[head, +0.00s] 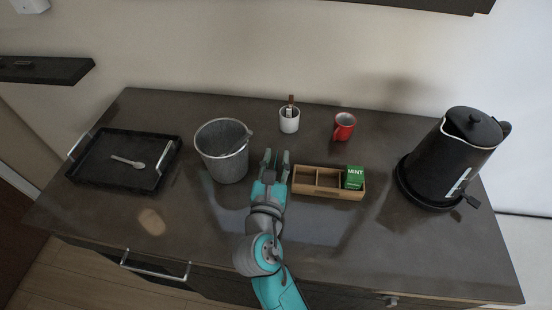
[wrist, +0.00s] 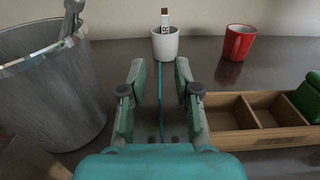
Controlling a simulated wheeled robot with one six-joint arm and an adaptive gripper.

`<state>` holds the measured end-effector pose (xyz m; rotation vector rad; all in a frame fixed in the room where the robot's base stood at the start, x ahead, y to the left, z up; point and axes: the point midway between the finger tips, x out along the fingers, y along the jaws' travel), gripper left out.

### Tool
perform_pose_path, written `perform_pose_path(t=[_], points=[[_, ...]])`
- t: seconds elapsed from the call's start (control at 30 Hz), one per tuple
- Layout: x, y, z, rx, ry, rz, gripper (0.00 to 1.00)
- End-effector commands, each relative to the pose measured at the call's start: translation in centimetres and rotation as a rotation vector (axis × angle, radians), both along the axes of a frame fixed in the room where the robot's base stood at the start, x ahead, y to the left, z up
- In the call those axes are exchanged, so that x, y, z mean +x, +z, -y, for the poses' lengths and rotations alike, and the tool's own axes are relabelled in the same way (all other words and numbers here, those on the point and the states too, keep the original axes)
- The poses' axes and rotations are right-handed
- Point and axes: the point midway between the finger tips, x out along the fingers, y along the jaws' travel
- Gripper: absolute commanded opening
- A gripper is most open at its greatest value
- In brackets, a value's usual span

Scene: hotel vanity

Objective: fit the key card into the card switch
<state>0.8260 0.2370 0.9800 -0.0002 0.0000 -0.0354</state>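A white cup (head: 289,124) stands at the back of the counter, and it also shows in the wrist view (wrist: 165,46). A narrow upright piece with a brown top and a pale lower part (wrist: 165,16) sticks out of it; it may be the key card, its lower end hidden in the cup. A white fixture (head: 30,5) on the wall at the top left may be the card switch; it is cut off by the picture edge. My gripper (head: 275,156) is open and empty, low over the counter in front of the cup, its fingers (wrist: 160,75) pointing towards it.
A metal bucket (head: 222,165) stands close on the left of my gripper, a wooden divided box (head: 310,190) with a green mint packet (head: 354,177) close on the right. A red mug (head: 343,127), black kettle (head: 455,160) and black tray (head: 105,170) with a spoon (head: 127,162) stand farther off.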

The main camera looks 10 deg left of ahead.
Motion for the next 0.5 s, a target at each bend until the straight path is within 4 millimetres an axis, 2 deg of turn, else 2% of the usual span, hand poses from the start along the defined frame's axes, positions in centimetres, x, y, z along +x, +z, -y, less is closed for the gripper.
perform_pose_path(t=[0.27, 0.37, 0.5], points=[[-0.3, 0.0, 0.0, 0.0, 0.001, 0.0, 0.31], [-1.3, 0.0, -0.1, 0.0, 0.003, -0.001, 0.31], [-3.7, 0.3, -0.2, 0.001, 0.005, 0.0, 0.31]])
